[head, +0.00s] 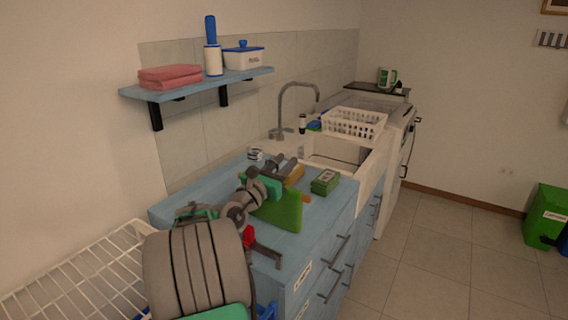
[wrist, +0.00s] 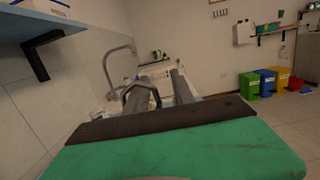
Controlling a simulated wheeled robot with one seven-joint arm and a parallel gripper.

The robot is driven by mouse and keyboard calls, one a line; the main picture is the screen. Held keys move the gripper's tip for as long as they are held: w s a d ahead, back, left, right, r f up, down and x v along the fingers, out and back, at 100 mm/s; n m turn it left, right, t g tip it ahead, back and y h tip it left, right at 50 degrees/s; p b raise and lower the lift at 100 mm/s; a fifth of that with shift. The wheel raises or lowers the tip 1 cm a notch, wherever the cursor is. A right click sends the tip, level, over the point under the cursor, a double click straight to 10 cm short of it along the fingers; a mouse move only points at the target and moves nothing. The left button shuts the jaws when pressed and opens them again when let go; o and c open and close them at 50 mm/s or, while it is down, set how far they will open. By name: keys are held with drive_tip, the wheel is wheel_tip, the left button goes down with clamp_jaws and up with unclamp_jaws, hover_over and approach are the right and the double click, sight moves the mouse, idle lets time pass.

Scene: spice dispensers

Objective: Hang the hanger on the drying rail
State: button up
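I cannot make out a hanger in either view. A white wire drying rack (head: 75,280) stands at the lower left of the head view, partly hidden by my arm; I cannot tell if it is the drying rail. My gripper (head: 285,163) is above the blue counter near the sink, pointing away from the rack. In the wrist view, my gripper's two dark fingers (wrist: 162,88) stand apart, with nothing clearly held between them. The green and dark body in front hides their lower parts.
The blue counter (head: 325,208) bears a green box (head: 325,181) and a green upright item (head: 281,210). A white basket (head: 354,122) sits by the sink and tap (head: 283,105). A blue wall shelf (head: 196,85) holds pink towels (head: 170,76).

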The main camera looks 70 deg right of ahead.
drive_tip(key=shift+r, duration=0.15)
drive_tip(key=v, duration=1.2)
drive_tip(key=shift+b, duration=0.35)
